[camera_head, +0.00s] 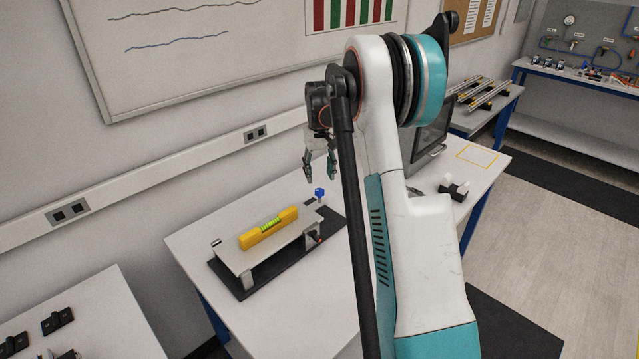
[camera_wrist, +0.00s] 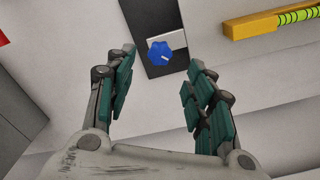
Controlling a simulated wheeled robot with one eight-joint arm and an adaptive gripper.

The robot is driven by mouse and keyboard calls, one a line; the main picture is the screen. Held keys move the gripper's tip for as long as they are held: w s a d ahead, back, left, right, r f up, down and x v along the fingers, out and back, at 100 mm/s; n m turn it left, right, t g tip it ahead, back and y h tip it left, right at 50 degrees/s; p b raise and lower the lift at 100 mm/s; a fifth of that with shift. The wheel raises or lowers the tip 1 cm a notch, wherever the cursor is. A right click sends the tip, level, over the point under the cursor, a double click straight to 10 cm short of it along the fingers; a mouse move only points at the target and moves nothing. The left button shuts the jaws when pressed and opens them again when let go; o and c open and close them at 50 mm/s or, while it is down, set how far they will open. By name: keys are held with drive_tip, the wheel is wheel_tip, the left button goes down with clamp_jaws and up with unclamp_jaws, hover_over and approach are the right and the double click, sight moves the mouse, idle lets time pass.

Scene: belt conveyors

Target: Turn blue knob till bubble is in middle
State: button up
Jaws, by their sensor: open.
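The blue knob (camera_head: 319,193) sits at the right end of a grey plate (camera_head: 240,258) on a black base. A yellow spirit level (camera_head: 268,228) with a green vial lies on the plate; the bubble is too small to make out. My gripper (camera_head: 320,178) points down above the knob, apart from it. In the wrist view the blue knob (camera_wrist: 159,53) shows just beyond and between the fingertips of my open, empty gripper (camera_wrist: 158,60). The level's end (camera_wrist: 245,28) is at the upper right there.
The white table (camera_head: 200,235) has free room around the black base (camera_head: 330,222). A wall with a cable duct (camera_head: 150,175) runs close behind. A dark monitor-like box (camera_head: 430,135) and a small black-and-white item (camera_head: 455,188) stand to the right, beyond my arm.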

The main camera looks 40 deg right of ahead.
sight(319, 191)
wheel_tip(319, 191, up, 6)
idle(0.5)
